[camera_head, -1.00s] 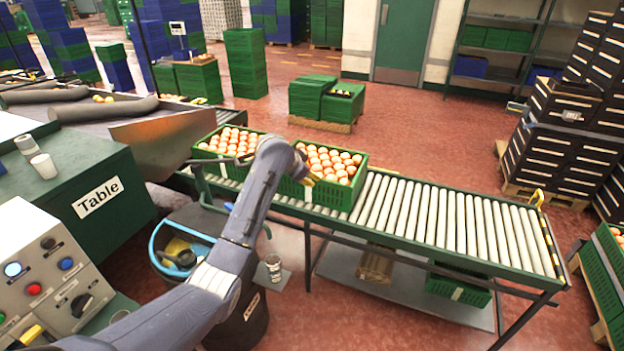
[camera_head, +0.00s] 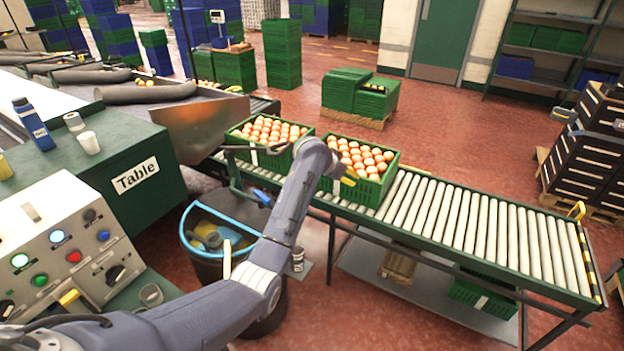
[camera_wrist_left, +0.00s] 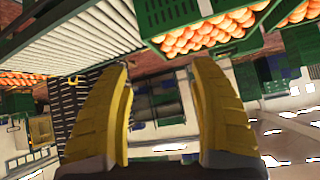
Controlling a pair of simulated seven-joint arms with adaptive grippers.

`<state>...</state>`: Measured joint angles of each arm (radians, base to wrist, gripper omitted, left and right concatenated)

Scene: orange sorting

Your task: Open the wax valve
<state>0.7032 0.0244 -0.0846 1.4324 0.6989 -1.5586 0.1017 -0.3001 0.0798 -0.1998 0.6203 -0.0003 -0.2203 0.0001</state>
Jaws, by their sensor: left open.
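No part clearly marked as the wax valve shows. A dark pipe with a blue piece (camera_head: 236,184) rises beside the left end of the conveyor, partly behind my arm; I cannot tell whether it is the valve. My left gripper (camera_head: 347,178) is over the near side of the right orange crate (camera_head: 376,193). Its yellow fingers are small there. In the left wrist view the gripper (camera_wrist_left: 161,66) has its two yellow fingers wide apart with nothing between them. My right gripper is not in view.
A second orange crate (camera_head: 250,159) stands left of the first on the roller conveyor (camera_head: 480,222), whose right part is clear. A bucket with a blue rim (camera_head: 188,222) stands below. A green table (camera_head: 148,205) and a button panel (camera_head: 62,250) are at the left.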

